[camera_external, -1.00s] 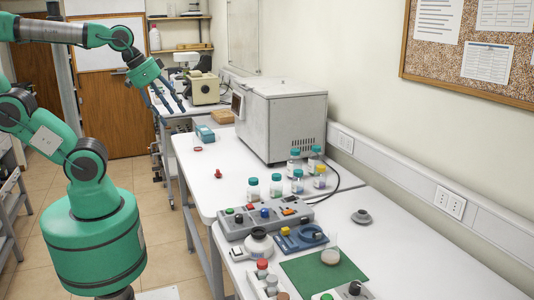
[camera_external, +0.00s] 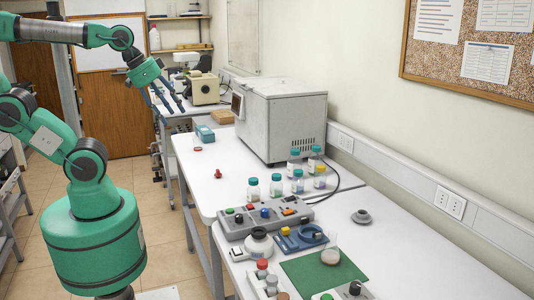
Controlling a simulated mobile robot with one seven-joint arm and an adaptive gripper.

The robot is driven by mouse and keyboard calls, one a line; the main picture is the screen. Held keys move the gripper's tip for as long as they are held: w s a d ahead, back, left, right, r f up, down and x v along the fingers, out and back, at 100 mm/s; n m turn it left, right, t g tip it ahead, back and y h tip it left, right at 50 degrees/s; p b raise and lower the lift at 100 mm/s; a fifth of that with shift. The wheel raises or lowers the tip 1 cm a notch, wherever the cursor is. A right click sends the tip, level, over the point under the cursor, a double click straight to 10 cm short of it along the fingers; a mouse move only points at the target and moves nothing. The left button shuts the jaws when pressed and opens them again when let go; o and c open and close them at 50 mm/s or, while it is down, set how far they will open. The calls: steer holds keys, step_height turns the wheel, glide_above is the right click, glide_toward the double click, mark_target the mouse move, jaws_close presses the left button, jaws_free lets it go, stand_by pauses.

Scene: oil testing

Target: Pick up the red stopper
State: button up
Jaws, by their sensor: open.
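A small red stopper (camera_external: 218,173) stands on the white table (camera_external: 200,183), near its left edge. My gripper (camera_external: 172,112) is open and empty, with its dark fingers apart. In the picture it is up and to the left of the stopper, in front of the back bench, and well apart from the stopper. A flat ring-like red thing (camera_external: 197,149) lies farther back on the same table.
A large grey box-shaped device (camera_external: 280,120) stands on the right behind the stopper. Several teal-capped bottles (camera_external: 276,186) and a grey button panel (camera_external: 265,217) are nearer the camera. A blue box (camera_external: 205,133) is farther back. Bare tabletop surrounds the stopper.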

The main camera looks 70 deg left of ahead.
steer(key=w, duration=0.1)
steer(key=g+p, duration=0.6)
steer(key=p, duration=0.1)
glide_above(217, 170)
step_height(217, 170, down, 23)
steer(key=shift+w+f, duration=0.1)
steer(key=shift+f, duration=0.05)
steer(key=shift+d+f, duration=0.1)
step_height(217, 170, down, 7)
steer(key=shift+f, duration=0.1)
steer(key=shift+f+b, duration=0.3)
steer(key=shift+f, duration=0.25)
